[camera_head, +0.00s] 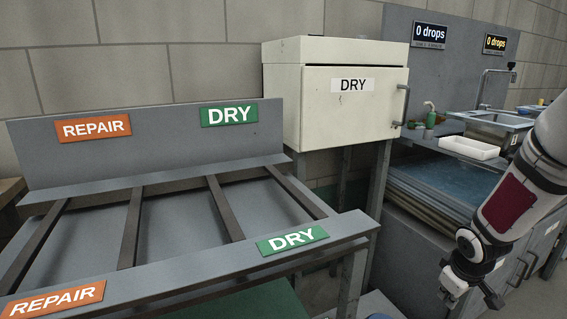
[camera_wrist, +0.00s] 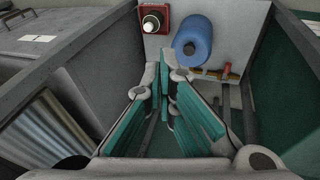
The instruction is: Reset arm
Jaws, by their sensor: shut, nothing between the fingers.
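My arm (camera_head: 512,205) hangs down at the right edge of the head view. My gripper (camera_head: 471,296) is at its lower end, in front of the sink counter's cabinet and clear of it. In the wrist view my gripper (camera_wrist: 165,72) has its teal-padded fingers together at the tips, with nothing held between them.
A grey rack (camera_head: 150,262) with REPAIR and DRY signs fills the left, its slots empty. A cream DRY cabinet (camera_head: 345,115) stands shut behind it. A sink (camera_head: 497,128) and a white tray (camera_head: 469,148) are at right. The wrist view shows a blue roll (camera_wrist: 194,36).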

